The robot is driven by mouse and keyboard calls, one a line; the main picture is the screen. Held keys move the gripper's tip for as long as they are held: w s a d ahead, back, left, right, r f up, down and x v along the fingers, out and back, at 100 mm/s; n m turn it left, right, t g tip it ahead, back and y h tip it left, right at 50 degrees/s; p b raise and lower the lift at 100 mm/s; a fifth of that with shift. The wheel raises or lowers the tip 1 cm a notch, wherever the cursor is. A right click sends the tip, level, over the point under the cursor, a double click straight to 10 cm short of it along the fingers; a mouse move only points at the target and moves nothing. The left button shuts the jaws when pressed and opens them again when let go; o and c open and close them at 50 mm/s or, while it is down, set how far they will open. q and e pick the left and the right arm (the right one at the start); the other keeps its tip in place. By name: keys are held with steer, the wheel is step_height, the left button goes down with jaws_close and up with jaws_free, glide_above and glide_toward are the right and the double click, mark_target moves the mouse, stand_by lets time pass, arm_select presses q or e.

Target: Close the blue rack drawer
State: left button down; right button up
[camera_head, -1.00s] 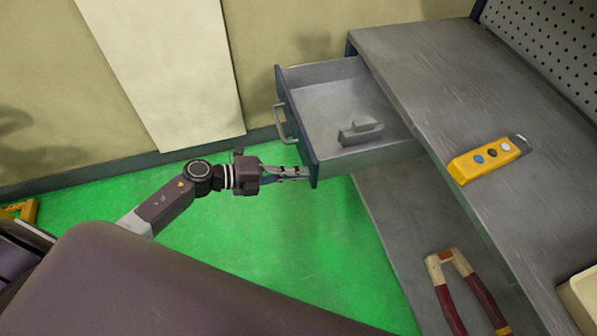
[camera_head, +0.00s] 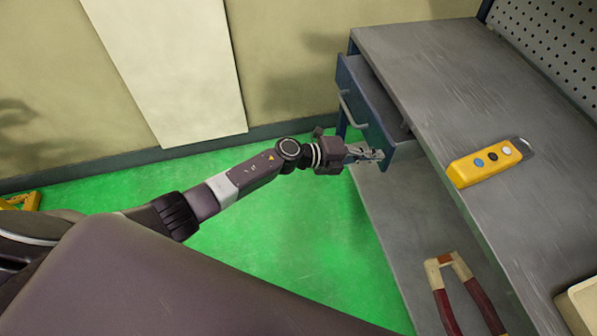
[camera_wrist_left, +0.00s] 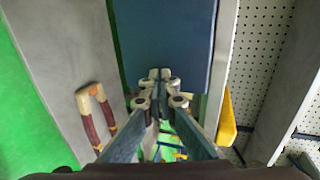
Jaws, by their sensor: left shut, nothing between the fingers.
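The blue rack drawer (camera_head: 368,102) is a blue-fronted drawer under the grey bench top. It is nearly shut, with a narrow gap showing its inside behind the front panel. Its pale handle (camera_head: 352,109) is on the front. My left gripper (camera_head: 378,155) is shut and empty, with its fingertips at the lower near corner of the drawer front. In the left wrist view, the drawer front (camera_wrist_left: 165,40) fills the area just beyond the closed fingertips (camera_wrist_left: 160,76). Whether they touch it I cannot tell for sure. My right gripper is not in view.
A yellow control box (camera_head: 484,162) with buttons lies on the grey bench top (camera_head: 430,75). A red-handled tool (camera_head: 462,295) lies on the lower shelf (camera_head: 390,210). A beige bin (camera_head: 580,302) is at the lower right.

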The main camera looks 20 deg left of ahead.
mark_target(398, 150)
arm_select(q)
steer(key=w+d, duration=0.1)
steer(key=w+d+b, duration=0.1)
steer(key=d, duration=0.1)
steer(key=w+d, duration=0.2)
steer(key=shift+d, duration=0.2)
steer(key=shift+w+d+b, duration=0.1)
steer(key=shift+d+b, duration=0.1)
steer(key=shift+b, duration=0.1)
steer(key=shift+r, duration=0.2)
